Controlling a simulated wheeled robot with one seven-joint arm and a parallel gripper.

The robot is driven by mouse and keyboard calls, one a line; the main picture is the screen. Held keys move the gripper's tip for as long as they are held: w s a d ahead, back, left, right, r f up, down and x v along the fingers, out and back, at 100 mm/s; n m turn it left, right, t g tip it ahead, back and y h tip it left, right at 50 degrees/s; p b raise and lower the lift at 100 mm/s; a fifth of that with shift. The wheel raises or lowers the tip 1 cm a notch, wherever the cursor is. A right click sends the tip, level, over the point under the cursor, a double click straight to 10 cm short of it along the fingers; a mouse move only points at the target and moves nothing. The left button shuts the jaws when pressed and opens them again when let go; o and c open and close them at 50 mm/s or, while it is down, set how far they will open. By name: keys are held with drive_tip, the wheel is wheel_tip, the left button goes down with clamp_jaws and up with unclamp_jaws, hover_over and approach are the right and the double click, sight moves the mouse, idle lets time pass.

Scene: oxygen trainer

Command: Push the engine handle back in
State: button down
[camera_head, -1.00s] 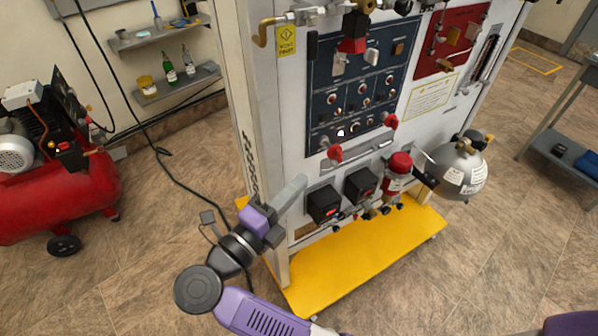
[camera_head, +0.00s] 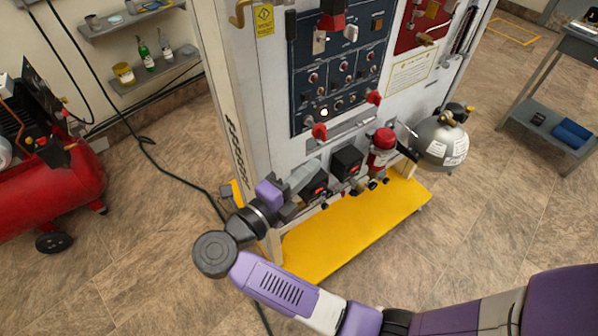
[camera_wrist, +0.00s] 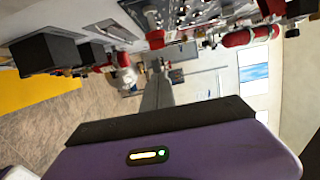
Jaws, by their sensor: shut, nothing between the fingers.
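The white trainer stand (camera_head: 230,70) carries a dark blue control panel (camera_head: 335,75) with switches and knobs. Two red knobs, a lower left one (camera_head: 320,131) and an upper right one (camera_head: 375,97), stick out below and beside this panel. I cannot tell which part is the engine handle. My gripper (camera_head: 305,172) is shut and empty, in front of the stand's lower front. In the head view it partly covers the left black box (camera_head: 318,186). In the wrist view its grey fingers (camera_wrist: 156,92) point towards the stand's fittings; contact cannot be made out.
A second black box (camera_head: 346,161), a red cylinder (camera_head: 383,141) and a grey tank (camera_head: 440,143) line the stand's lower front. Its yellow base (camera_head: 340,235) juts out beneath. A red compressor (camera_head: 60,190) stands left. Tiled floor is open around the base.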

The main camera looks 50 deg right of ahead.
sight(322, 138)
drive_tip(key=w+d, duration=0.1)
drive_tip(key=d, duration=0.1)
drive_tip(key=w+d, duration=0.1)
drive_tip(key=d, duration=0.1)
drive_tip(key=w+d+p, duration=0.1)
drive_tip(key=d, duration=0.1)
drive_tip(key=shift+d, duration=0.1)
drive_tip(key=shift+w+d, duration=0.1)
drive_tip(key=shift+w, duration=0.2)
drive_tip(key=w, duration=0.1)
drive_tip(key=w+b, duration=0.1)
drive_tip(key=shift+w+d, duration=0.35)
drive_tip(key=shift+w, duration=0.05)
